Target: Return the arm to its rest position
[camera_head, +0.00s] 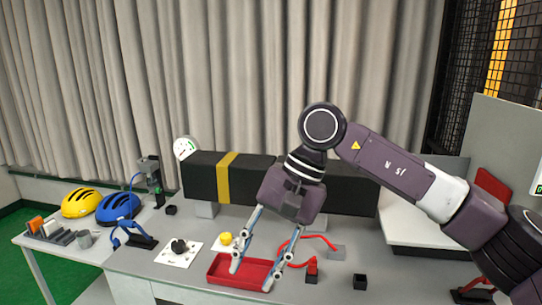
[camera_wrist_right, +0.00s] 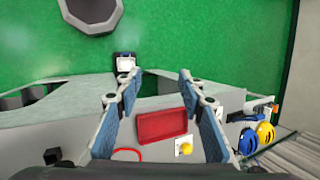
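My right arm reaches in from the right in the head view. Its gripper (camera_head: 252,276) points down in front of the red tray (camera_head: 221,268), with its two fingers spread apart and nothing between them. In the right wrist view the same gripper (camera_wrist_right: 158,84) is open, and the red tray (camera_wrist_right: 162,126) shows between and beyond its fingers. The tray looks empty where it is visible. Whether the fingertips touch the tray cannot be told. My left gripper is in neither view.
Around the tray are a yellow button (camera_head: 225,239), a black knob on a white plate (camera_head: 179,247), red-handled clamps (camera_head: 311,268) and a small black box (camera_head: 360,282). A long black beam (camera_head: 345,190) stands behind. Yellow (camera_head: 80,203) and blue (camera_head: 117,206) helmets sit left.

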